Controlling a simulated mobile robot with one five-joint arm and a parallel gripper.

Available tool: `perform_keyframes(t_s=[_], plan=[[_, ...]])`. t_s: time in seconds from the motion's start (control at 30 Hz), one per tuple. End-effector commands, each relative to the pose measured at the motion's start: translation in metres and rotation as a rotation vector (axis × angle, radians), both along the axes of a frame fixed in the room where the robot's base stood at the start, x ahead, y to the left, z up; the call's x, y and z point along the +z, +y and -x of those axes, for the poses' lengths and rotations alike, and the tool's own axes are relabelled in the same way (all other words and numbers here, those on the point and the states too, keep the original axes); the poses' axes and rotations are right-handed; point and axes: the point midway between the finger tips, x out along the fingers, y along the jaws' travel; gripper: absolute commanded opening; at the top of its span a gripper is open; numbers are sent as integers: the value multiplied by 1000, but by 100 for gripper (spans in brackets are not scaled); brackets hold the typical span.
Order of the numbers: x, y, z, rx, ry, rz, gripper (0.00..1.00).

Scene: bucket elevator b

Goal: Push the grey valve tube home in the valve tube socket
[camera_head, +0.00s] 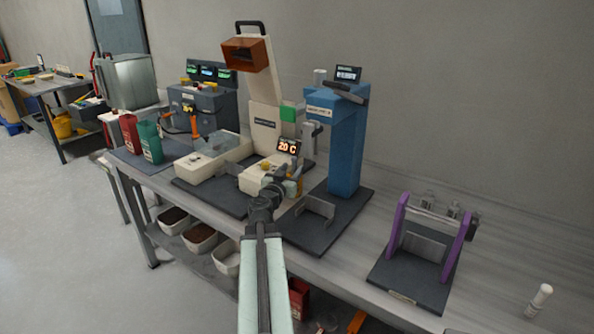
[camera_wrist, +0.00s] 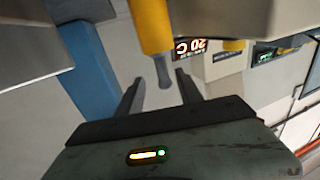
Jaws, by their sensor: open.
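In the wrist view a short grey tube (camera_wrist: 163,72) sticks out of the end of a yellow cylinder (camera_wrist: 150,25); I take it for the valve tube. Its free end shows between the two fingertips of my gripper (camera_wrist: 159,82). My gripper is open, with a gap on each side of the tube; I cannot tell how deep the tube reaches between the fingers. In the head view my gripper (camera_head: 284,174) is at the front of the cream machine (camera_head: 265,135), by its display. My arm and gripper hide part of this spot, and I cannot make out the socket.
The lit display (camera_head: 288,147) reads 20 C. A blue press (camera_head: 345,150) stands close on the right, and a purple-sided fixture (camera_head: 398,230) farther right.

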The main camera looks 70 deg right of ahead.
Motion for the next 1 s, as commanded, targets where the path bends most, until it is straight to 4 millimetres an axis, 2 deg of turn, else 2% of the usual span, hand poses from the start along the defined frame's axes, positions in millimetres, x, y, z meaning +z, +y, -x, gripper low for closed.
perform_keyframes(t_s=[0.1,0.2,0.43,0.47,0.6,1.0], plan=[[-1,-25,-2,-1,0,0,43],[0,-41,-2,0,0,0,43],[0,-42,-1,2,0,0,43],[0,-42,-2,2,0,0,38],[-1,-42,-2,2,0,0,0],[4,-42,-1,-1,1,0,0]])
